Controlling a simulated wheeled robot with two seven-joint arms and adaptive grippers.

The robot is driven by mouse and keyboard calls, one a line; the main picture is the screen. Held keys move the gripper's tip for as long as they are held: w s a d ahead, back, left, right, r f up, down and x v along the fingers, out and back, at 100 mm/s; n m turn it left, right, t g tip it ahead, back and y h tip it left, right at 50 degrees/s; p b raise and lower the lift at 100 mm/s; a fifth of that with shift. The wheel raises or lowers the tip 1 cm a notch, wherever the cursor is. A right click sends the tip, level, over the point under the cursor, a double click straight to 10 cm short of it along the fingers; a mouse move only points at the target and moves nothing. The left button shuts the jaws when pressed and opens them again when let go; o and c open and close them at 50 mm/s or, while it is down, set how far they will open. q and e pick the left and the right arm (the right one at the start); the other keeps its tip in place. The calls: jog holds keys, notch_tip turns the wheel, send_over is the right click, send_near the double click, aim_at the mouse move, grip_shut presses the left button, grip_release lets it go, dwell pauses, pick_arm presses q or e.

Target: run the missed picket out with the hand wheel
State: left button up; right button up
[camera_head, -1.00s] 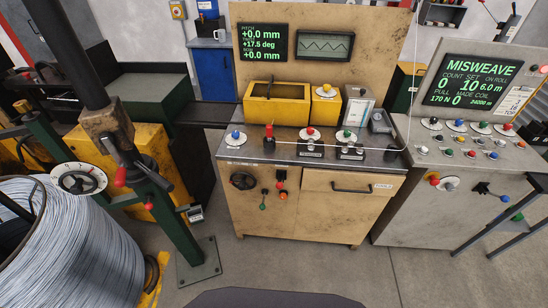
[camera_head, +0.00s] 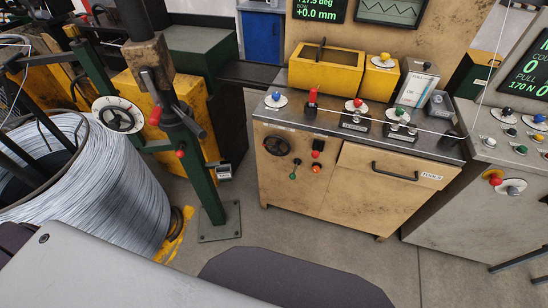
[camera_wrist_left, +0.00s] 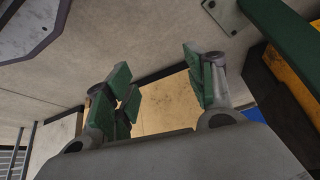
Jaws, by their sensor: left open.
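A black hand wheel (camera_head: 276,146) with a small crank knob is on the upper left front of the tan cabinet (camera_head: 345,213). A second dark wheel (camera_head: 118,115) on a white dial is fixed to the green stand at left; I cannot tell which one the task means. No picket is clearly identifiable. My left gripper (camera_wrist_left: 163,88) shows only in the left wrist view. Its green-padded fingers are wide apart with nothing between them, and the tan cabinet is beyond them. My right gripper is in neither view.
The green stand (camera_head: 208,180) and wire coil (camera_head: 90,195) are left of the cabinet. Red, green and black controls (camera_head: 317,150) are right of the hand wheel. A drawer (camera_head: 385,172) has a projecting handle. Grey floor (camera_head: 262,228) in front is clear.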

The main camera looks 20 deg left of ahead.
pick_arm(q)
jog(key=w+d+r+t+b, duration=0.1)
jog(key=w+r+t+b, duration=0.1)
jog(key=w+r+b, duration=0.35)
jog(key=w+r+t+b, duration=0.2)
jog(key=w+r, duration=0.1)
jog(key=w, duration=0.6)
jog(key=w+d+r+t+b, duration=0.15)
jog(key=w+r+b, duration=0.25)
jog(key=w, duration=0.4)
jog(key=w+r+t+b, duration=0.3)
jog(key=r+b, duration=0.2)
jog(key=r, duration=0.4)
jog(key=w+a+r+t+b, duration=0.1)
jog(key=w+r+t+b, duration=0.2)
jog(key=r, duration=0.7)
jog(key=shift+w+a+n+t+h+b, duration=0.15)
jog(key=shift+w+n+t+h+b, duration=0.2)
jog(key=shift+b, duration=0.9)
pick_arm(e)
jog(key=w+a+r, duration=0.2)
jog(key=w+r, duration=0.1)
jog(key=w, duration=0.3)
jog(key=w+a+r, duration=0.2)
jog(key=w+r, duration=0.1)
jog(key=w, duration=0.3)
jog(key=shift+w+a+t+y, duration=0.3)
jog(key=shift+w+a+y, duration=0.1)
